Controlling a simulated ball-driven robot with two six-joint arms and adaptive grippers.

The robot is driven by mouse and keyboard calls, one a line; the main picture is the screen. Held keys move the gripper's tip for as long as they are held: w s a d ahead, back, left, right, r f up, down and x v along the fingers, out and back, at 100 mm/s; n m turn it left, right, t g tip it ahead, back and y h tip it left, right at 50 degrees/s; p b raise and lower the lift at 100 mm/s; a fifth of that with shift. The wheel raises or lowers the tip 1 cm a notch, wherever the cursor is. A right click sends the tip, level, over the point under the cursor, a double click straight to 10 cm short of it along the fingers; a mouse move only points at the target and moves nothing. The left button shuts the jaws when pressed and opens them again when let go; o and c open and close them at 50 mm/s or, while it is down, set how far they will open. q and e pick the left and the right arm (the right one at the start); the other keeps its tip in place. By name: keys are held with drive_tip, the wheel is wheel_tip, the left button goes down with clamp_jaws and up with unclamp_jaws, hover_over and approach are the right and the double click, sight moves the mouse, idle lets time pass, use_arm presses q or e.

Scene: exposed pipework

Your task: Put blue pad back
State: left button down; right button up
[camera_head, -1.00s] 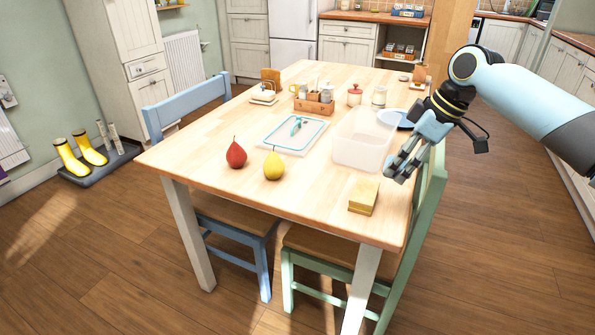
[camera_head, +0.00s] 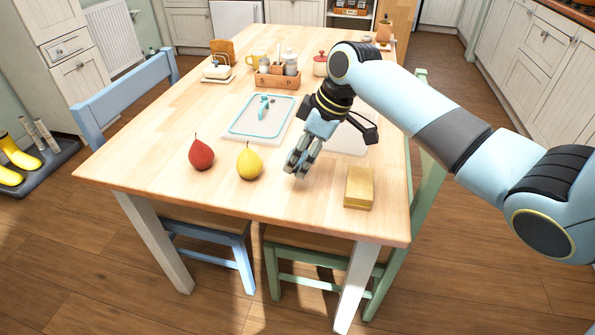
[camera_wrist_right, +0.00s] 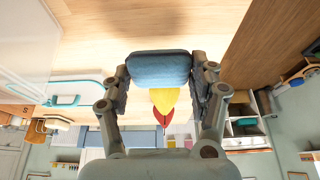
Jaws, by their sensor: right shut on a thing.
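My right gripper (camera_head: 298,170) hangs low over the table (camera_head: 290,210), right of the yellow pear and left of the yellow block. In the right wrist view, this gripper (camera_wrist_right: 160,80) is shut on a blue pad (camera_wrist_right: 158,69), which spans between its two fingers. The pad is hard to make out in the head view, where the fingers hide it. My left gripper is not in view.
A yellow block (camera_head: 359,188) lies near the front right corner. A red pear (camera_head: 201,154) and yellow pear (camera_head: 249,162) stand left. A lid with a teal handle (camera_head: 262,117) lies behind them. My arm partly hides a clear container (camera_head: 347,140).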

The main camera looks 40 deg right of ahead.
sight(299, 184)
drive_tip(key=shift+a+f, duration=0.45)
drive_tip(key=shift+f, duration=0.1)
wheel_tip(299, 184, down, 3)
drive_tip(key=shift+r, duration=0.15)
drive_tip(key=shift+f, duration=0.35)
drive_tip(key=shift+f+b, duration=0.15)
drive_tip(key=shift+b, duration=0.15)
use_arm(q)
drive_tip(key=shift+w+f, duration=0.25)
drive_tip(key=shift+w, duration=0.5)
use_arm(e)
drive_tip(key=o, duration=1)
drive_tip(key=shift+r, duration=0.25)
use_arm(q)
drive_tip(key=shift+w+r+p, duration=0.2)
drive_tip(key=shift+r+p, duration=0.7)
use_arm(e)
drive_tip(key=v, duration=1.1)
drive_tip(key=shift+s+d+r, duration=0.15)
drive_tip(key=shift+s+r, duration=0.05)
drive_tip(key=shift+r, duration=0.1)
